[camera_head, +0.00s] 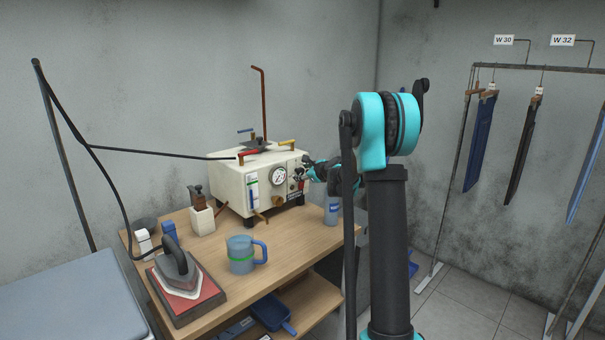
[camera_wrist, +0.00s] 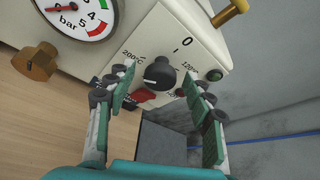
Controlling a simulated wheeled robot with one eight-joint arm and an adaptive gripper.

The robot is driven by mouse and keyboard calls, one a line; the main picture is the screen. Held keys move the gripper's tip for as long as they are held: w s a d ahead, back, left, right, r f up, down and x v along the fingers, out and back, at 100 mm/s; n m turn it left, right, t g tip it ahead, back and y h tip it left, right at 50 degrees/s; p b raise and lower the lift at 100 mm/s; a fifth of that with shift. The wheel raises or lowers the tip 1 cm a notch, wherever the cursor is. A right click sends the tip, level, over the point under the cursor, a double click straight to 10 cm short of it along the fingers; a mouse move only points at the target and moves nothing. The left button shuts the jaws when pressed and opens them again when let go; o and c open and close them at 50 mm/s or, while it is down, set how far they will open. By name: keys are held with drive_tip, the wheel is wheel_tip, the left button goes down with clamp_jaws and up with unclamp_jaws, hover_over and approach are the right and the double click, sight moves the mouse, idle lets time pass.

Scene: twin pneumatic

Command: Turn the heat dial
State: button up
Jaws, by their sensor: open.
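The heat dial is a black round knob (camera_wrist: 159,75) with a pale pointer line, on the white front panel of the steam boiler (camera_head: 231,187). The panel around it reads 0, 120 and 200°C. My gripper (camera_wrist: 160,85) is open, with its two green-padded fingers on either side of the knob in the wrist view. I cannot tell whether either finger touches it. In the head view my gripper (camera_head: 307,170) is at the boiler's right front, where it and the arm hide the knob.
A pressure gauge (camera_wrist: 82,12), a brass knob (camera_wrist: 36,62), a red part (camera_wrist: 136,97) and a green lamp (camera_wrist: 215,74) are close to the dial. An iron (camera_head: 177,270) and a blue mug (camera_head: 241,254) stand on the wooden table (camera_head: 209,274).

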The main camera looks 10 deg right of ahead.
drive_tip(key=v, duration=1.2)
drive_tip(key=s+a+f+n+g, duration=0.2)
drive_tip(key=s+f+n, duration=0.15)
drive_tip(key=s, duration=0.35)
drive_tip(key=s+a+f+n+g+h, duration=0.1)
drive_tip(key=s+a+f+n, duration=0.1)
drive_tip(key=s+n, duration=0.35)
drive_tip(key=s+a+f+n+g, duration=0.2)
drive_tip(key=s+f+n, duration=0.1)
drive_tip(key=s, duration=0.4)
drive_tip(key=s+d+f+n+g+h, duration=0.2)
drive_tip(key=s+f+n, duration=0.4)
drive_tip(key=s, duration=0.6)
drive_tip(key=s+d+f+n+g+h, duration=0.1)
drive_tip(key=s+f+n, duration=0.5)
drive_tip(key=s, duration=0.7)
drive_tip(key=shift+d+f+n+g+h, duration=0.4)
drive_tip(key=shift+d+f+h, duration=0.15)
drive_tip(key=shift+d+h, duration=0.5)
